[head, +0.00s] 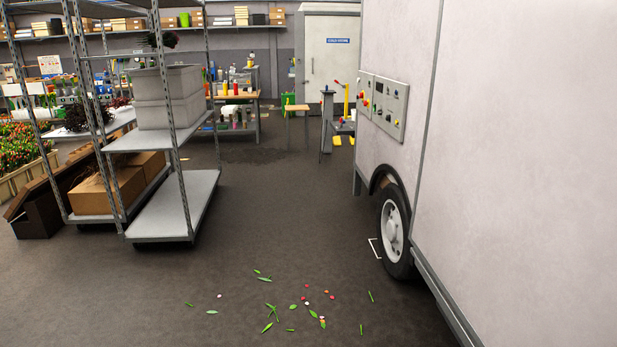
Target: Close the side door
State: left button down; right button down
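A large pale vehicle or trailer body (520,150) fills the right side of the head view. A dark vertical seam runs down its side, and the panel right of the seam looks flat and flush. I cannot tell whether this panel is the side door, and no handle shows on it. A grey-white door (327,60) with a blue sign stands in the back wall and looks shut. Neither of my grippers is in view.
A control panel (390,108) and a wheel (394,228) are on the vehicle's side. A metal shelf rack (165,218) with grey bins and cardboard boxes stands left. Leaves and petals (270,312) lie on the floor.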

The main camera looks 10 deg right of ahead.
aim_at(514, 216)
jog(key=i+z, duration=0.15)
jog(key=i, duration=0.5)
jog(key=i+z, duration=0.1)
jog(key=i, duration=0.6)
jog(key=i+j+z, duration=0.15)
jog(key=i, duration=0.5)
